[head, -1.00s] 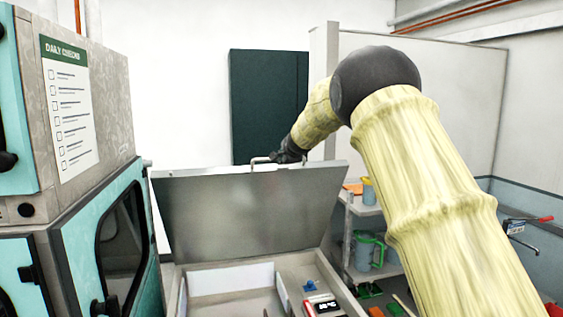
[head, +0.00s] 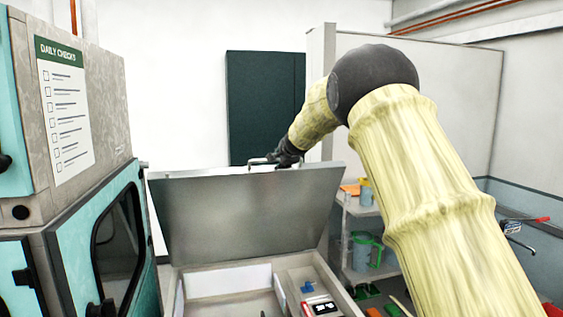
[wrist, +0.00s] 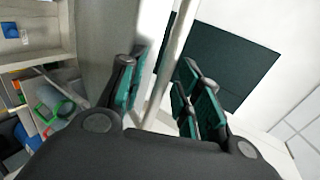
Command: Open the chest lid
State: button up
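The chest (head: 345,297) stands low in the middle of the head view with its inside showing. Its grey metal lid (head: 245,215) is raised steeply, with its inner face toward the head camera. A handle (head: 262,161) shows at the lid's top edge. My gripper (head: 286,154) is at that edge, beside the handle, partly hidden behind the lid. In the wrist view, my gripper's fingers (wrist: 158,95) are apart, with a light bar or edge (wrist: 172,55) running between them. I cannot tell whether either finger touches it.
Inside the chest lie a blue piece (head: 307,287) and a dark-screened device (head: 322,307). A teal and grey cabinet (head: 85,110) stands close at left. A shelf (head: 362,207) with jugs is at right. A dark green panel (head: 262,100) is on the wall behind.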

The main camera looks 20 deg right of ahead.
jog(key=v, duration=1.1)
jog(key=shift+s, duration=0.2)
jog(key=shift+r, duration=0.15)
